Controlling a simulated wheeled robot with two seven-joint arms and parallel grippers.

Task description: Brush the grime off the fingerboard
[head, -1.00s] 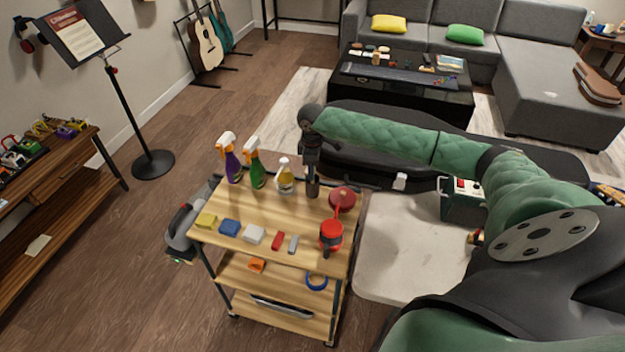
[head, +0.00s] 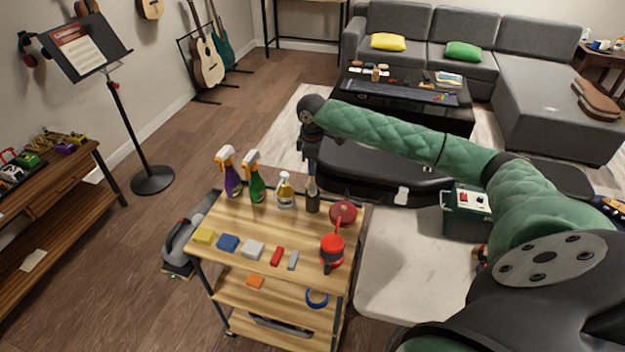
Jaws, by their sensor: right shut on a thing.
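My right gripper (head: 312,166) reaches in from the right over the back right of the wooden cart (head: 231,228). It points down and is shut on the upper part of a slim brush-like tool (head: 312,184). The tool is upright, with its lower end in or just over a dark cup (head: 312,203); I cannot tell which, and its bristles do not show. My left gripper is out of view. A long dark strip (head: 400,91) lies on the black low table; it is too small to tell if it is the fingerboard, and no grime shows.
Spray bottles (head: 256,184) and a yellow-liquid bottle (head: 285,192) stand left of the cup. A red round tin (head: 343,213) and a red container (head: 331,250) are to its right. Several small blocks (head: 228,243) line the front. A black case (head: 375,176) lies behind the cart.

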